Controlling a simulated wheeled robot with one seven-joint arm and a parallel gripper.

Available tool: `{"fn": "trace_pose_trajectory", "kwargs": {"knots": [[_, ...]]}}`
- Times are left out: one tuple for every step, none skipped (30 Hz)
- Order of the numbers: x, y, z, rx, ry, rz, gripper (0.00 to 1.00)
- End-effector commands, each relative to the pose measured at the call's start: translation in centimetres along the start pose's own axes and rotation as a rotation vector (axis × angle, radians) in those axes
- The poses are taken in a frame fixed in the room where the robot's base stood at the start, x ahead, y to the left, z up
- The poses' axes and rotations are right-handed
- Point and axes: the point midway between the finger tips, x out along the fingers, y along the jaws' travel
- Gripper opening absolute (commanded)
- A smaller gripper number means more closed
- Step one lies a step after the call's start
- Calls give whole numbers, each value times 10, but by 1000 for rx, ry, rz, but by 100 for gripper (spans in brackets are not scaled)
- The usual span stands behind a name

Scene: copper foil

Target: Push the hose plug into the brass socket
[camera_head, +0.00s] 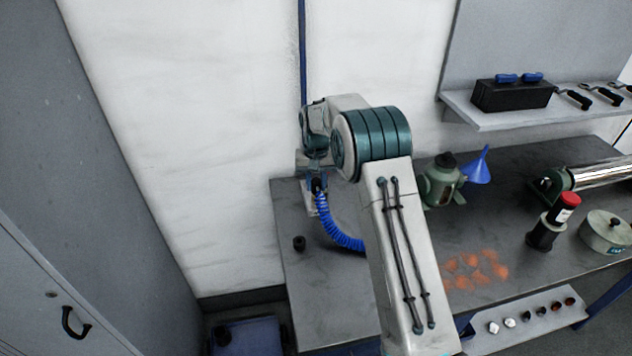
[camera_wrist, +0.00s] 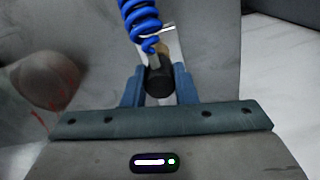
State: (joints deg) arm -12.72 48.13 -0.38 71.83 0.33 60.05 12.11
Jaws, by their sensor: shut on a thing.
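My gripper (camera_wrist: 160,88) is shut on the dark hose plug (camera_wrist: 158,82), which sits between its two blue fingers. A blue coiled hose (camera_wrist: 139,18) runs up from the plug in the wrist view. A small brass-coloured part, probably the brass socket (camera_wrist: 163,48), shows just beyond the plug, against a pale plate (camera_wrist: 174,40). I cannot tell whether plug and socket touch. In the head view my gripper (camera_head: 317,186) is at the back left of the bench, and the hose (camera_head: 338,233) curves down and right behind my arm. The socket is not clear there.
The grey bench (camera_head: 318,290) bears a small black knob (camera_head: 299,243) left of the hose. The bench's front left is clear.

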Motion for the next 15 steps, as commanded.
{"fn": "trace_pose_trajectory", "kwargs": {"knots": [[1, 0, 0, 0, 0, 0, 0], [2, 0, 0, 0, 0, 0, 0], [2, 0, 0, 0, 0, 0, 0], [3, 0, 0, 0, 0, 0, 0], [3, 0, 0, 0, 0, 0, 0], [4, 0, 0, 0, 0, 0, 0], [4, 0, 0, 0, 0, 0, 0], [5, 0, 0, 0, 0, 0, 0], [5, 0, 0, 0, 0, 0, 0], [6, 0, 0, 0, 0, 0, 0], [6, 0, 0, 0, 0, 0, 0], [7, 0, 0, 0, 0, 0, 0], [7, 0, 0, 0, 0, 0, 0], [8, 0, 0, 0, 0, 0, 0], [8, 0, 0, 0, 0, 0, 0]]}}
